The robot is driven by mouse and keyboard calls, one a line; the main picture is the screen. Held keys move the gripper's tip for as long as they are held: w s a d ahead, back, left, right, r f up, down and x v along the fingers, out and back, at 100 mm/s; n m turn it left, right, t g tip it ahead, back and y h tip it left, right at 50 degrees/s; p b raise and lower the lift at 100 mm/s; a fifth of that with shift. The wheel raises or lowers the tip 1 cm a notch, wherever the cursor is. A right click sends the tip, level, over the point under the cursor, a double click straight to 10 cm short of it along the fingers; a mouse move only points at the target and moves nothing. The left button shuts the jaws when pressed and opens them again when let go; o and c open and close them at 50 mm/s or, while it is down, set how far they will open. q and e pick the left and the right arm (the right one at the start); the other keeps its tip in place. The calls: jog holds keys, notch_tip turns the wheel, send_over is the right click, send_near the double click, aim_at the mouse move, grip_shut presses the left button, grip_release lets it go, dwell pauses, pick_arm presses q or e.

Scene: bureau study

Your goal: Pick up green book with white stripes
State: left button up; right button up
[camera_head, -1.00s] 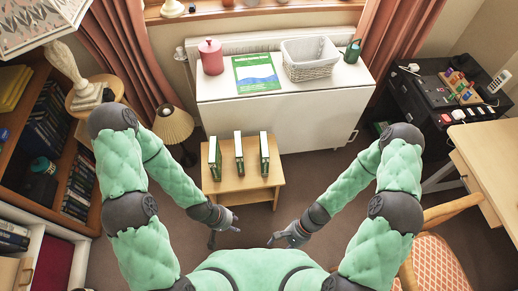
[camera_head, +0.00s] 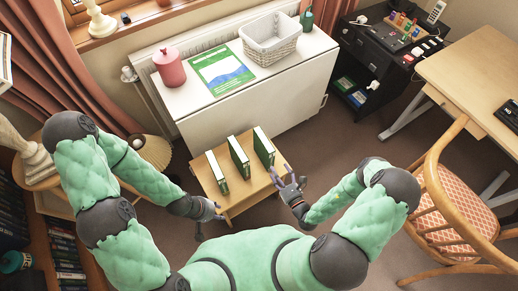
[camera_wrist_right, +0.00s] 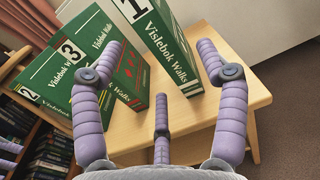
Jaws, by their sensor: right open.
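Three green books stand upright on the small wooden table: a left one (camera_head: 217,172), a middle one (camera_head: 239,158) and a right one (camera_head: 264,147). Their edges look white from above. In the right wrist view the nearest book (camera_wrist_right: 165,45) bears a 1 and "Visiebok Walks"; the books behind bear 3 (camera_wrist_right: 108,48) and 2 (camera_wrist_right: 48,70). My right gripper (camera_head: 287,178) is open and empty beside the table's right edge, near the right book. In its wrist view the spread fingers (camera_wrist_right: 160,62) frame the books, apparently without contact. My left gripper (camera_head: 208,217) hangs at the table's front left corner; its fingers are unclear.
The small table (camera_head: 232,197) has bare wood in front of the books. Behind it, a white cabinet (camera_head: 250,105) carries a green-and-white flat book (camera_head: 220,70), a pink canister (camera_head: 169,68) and a basket (camera_head: 270,38). A chair (camera_head: 450,210) stands at right. Carpet between is free.

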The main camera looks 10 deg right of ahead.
aim_at(271, 162)
jog(key=b+x, duration=0.1)
jog(key=x, duration=0.4)
jog(key=shift+w, duration=0.1)
jog(key=shift+a+b+x, duration=0.15)
jog(key=shift+b+x, duration=0.45)
jog(key=shift+x, duration=0.6)
jog(key=shift+a+b+x, duration=0.2)
jog(key=shift+b+x, duration=0.35)
jog(key=shift+x, duration=0.65)
jog(key=shift+w+f, duration=0.15)
jog(key=c, duration=1.4)
grip_shut()
